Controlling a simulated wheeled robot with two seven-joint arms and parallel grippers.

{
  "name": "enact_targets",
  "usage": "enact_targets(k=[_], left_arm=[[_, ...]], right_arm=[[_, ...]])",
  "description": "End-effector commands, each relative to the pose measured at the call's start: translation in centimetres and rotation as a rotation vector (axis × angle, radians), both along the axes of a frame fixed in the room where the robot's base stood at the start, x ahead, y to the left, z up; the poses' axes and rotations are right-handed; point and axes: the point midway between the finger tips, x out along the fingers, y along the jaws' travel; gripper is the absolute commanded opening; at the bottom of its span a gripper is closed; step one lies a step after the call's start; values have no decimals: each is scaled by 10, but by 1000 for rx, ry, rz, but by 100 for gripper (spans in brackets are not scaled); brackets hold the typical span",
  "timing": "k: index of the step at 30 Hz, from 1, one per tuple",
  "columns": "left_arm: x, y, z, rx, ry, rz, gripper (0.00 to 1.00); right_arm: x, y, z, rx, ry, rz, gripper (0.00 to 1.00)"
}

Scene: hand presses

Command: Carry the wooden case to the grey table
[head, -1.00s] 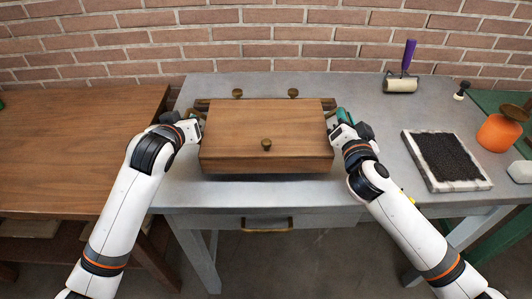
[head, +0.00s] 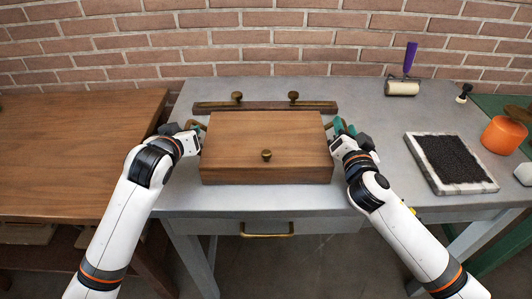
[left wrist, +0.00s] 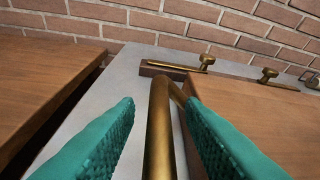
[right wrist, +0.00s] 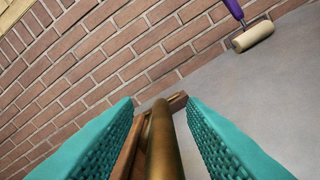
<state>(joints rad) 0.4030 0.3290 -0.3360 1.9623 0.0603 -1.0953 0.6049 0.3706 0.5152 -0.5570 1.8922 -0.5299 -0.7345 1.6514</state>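The wooden case (head: 266,135), a brown box with a brass knob on its front, sits level on the grey table (head: 370,105), with no clear gap under it. My left gripper (head: 200,126) is at its left side, with open teal fingers on either side of a brass handle bar (left wrist: 160,130). My right gripper (head: 333,126) is at its right side, with open fingers around the other brass handle (right wrist: 163,140). Gaps show between the fingers and the bars. The case's underside is hidden.
A dark wooden bar with two brass knobs (head: 265,106) lies behind the case. A brown wooden table (head: 75,150) adjoins at left. At right are a purple-handled roller (head: 402,88), a black tray (head: 450,160) and an orange jar (head: 503,135). A brick wall closes the back.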

Motion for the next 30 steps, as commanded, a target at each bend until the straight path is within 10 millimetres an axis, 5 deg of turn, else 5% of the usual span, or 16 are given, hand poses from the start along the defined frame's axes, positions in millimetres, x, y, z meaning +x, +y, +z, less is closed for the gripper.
enact_targets(k=[15,23,30], left_arm=[[-90,8,37,2,-2,1,36],[-105,10,43,3,-1,2,36],[-105,10,43,2,-1,3,36]], right_arm=[[0,1,0,2,-1,3,37],[-7,2,0,4,0,4,37],[-52,1,-1,6,3,3,37]])
